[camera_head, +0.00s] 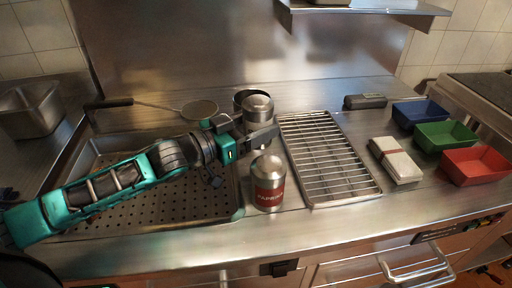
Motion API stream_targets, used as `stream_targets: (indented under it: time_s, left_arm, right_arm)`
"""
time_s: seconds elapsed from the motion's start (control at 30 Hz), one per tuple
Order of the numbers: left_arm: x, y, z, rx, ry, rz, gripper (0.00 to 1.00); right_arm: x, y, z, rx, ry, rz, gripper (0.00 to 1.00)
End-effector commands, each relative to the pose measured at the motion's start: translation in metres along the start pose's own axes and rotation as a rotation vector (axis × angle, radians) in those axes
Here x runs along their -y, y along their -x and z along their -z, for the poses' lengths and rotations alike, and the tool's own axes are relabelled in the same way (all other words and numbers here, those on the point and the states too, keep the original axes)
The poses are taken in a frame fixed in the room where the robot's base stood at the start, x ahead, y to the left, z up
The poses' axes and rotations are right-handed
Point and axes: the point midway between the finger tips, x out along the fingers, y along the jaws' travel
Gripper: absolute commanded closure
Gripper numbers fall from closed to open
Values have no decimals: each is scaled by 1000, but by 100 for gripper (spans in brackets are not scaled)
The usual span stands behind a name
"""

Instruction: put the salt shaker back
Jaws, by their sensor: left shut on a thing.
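A second metal shaker (269,185) with a red label, which seems to read paprika, stands upright on the counter just in front of the gripper. Another dark-rimmed metal container (241,96) shows partly behind the held shaker. My right gripper is not in view.
A perforated tray (225,205) lies under my left arm. A wire rack (328,160) lies right of the shakers. Further right are a pale block (397,160) and blue (420,113), green (445,136) and red (478,165) bins. A long-handled strainer (199,110) lies behind.

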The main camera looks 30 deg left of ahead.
Motion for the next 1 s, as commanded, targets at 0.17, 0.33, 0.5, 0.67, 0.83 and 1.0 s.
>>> stream_targets:
  time_s: [0.17,0.33,0.5,0.67,0.83,1.0]
  left_arm:
    - [0,0,-12,-4,-1,0,78]
    - [0,0,-34,-2,1,1,78]
    - [0,0,-53,-2,-1,1,78]
    - [0,0,-52,-3,-2,0,78]
    - [0,0,-55,-3,-1,0,78]
    - [0,0,-56,-1,-1,0,18]
  right_arm:
    - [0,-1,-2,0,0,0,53]
    - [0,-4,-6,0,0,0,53]
    - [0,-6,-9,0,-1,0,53]
    - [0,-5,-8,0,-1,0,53]
    - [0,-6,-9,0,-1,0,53]
    - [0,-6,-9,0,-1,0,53]
